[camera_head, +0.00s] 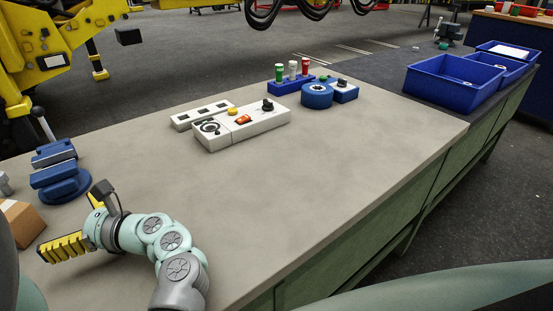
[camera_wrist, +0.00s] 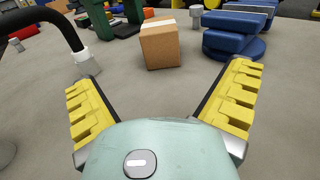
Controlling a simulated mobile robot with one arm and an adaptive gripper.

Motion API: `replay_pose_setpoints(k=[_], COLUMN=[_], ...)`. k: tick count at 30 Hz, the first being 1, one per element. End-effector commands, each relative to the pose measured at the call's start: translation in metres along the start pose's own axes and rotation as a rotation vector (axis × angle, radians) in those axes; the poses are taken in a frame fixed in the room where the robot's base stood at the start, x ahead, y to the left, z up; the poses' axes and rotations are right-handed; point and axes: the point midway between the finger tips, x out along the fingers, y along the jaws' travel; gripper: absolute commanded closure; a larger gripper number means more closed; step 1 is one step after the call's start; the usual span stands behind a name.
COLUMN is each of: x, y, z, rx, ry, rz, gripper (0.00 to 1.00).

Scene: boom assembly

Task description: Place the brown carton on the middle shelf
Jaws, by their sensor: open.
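The brown carton (camera_wrist: 160,46) stands upright on the table ahead of my gripper in the wrist view, with a pale tape strip on its top. In the head view the carton (camera_head: 20,222) is at the left edge, partly hidden by my own body. My gripper (camera_wrist: 162,95) is open and empty, its yellow fingers spread wide on either side, with the carton beyond them and between their lines. In the head view my gripper (camera_head: 72,222) is low over the table, to the right of the carton. No shelf can be made out in either view.
A blue vise (camera_head: 60,178) stands close beside the carton. A white control box (camera_head: 240,124), a blue holder (camera_head: 290,84) with coloured tubes and blue bins (camera_head: 455,82) lie farther off. A dark curved hose (camera_wrist: 55,22) is at the wrist view's left. The table's middle (camera_head: 270,190) is clear.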

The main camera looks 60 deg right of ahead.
Motion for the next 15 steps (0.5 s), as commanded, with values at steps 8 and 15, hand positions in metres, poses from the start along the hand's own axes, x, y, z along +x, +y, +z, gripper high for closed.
replay_pose_setpoints(k=[8,15], x=[0.05,0.086], y=[0.004,0.003], z=[0.001,0.0], rx=[-0.003,-0.001], ry=[-0.001,0.0], rz=[0.015,0.01], gripper=[0.0,0.0])
